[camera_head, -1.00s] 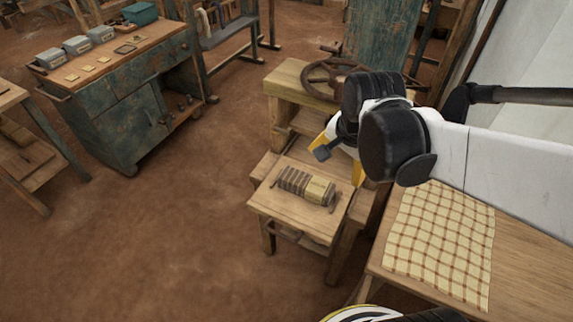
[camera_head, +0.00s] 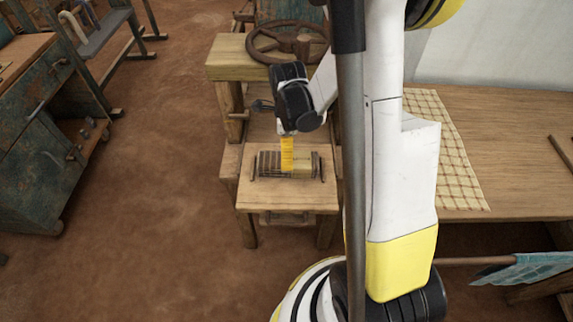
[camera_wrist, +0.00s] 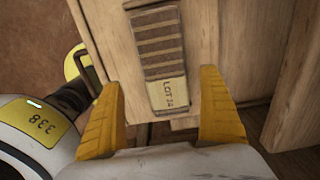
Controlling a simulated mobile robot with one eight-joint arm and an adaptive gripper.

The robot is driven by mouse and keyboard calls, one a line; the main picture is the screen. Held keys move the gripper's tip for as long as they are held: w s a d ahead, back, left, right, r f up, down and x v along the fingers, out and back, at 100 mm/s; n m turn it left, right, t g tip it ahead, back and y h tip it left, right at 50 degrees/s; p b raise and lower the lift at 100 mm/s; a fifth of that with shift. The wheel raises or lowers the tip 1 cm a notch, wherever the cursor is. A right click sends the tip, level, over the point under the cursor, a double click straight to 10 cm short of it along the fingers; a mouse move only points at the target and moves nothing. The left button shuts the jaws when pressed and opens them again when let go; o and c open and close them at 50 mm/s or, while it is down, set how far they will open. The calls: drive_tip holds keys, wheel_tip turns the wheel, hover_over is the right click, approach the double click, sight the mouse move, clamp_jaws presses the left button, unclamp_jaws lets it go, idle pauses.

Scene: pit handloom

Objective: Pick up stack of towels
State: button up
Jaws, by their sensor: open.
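A grey-brown banded bundle (camera_head: 270,164) with a pale label band lies on the small wooden bench (camera_head: 262,196). It looks like folded cloth and may be the stack of towels. In the wrist view the bundle (camera_wrist: 158,42) shows dark stripes and a label reading "LOT" and unclear digits. My gripper (camera_head: 287,160) points down at the middle of the bundle in the head view, hiding part of it. In the wrist view my gripper (camera_wrist: 158,88) is open, its yellow fingers apart, with the bundle's label end between them in the picture. I cannot tell if they touch it.
A checked cloth (camera_head: 445,150) lies on the larger table (camera_head: 500,115) at the right. A wooden handwheel (camera_head: 272,42) sits on the beam behind the bench. A blue-green cabinet (camera_head: 50,140) stands at the left. The earth floor (camera_head: 150,170) between is clear.

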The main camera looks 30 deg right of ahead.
drive_tip(key=f+b, duration=0.2)
drive_tip(key=f, duration=0.1)
drive_tip(key=f+b, duration=0.1)
drive_tip(key=f, duration=0.1)
drive_tip(key=shift+w+d+f, duration=0.2)
drive_tip(key=shift+w+d, duration=0.05)
drive_tip(key=shift+r, duration=0.1)
drive_tip(key=c, duration=1.4)
drive_tip(key=shift+r, duration=0.1)
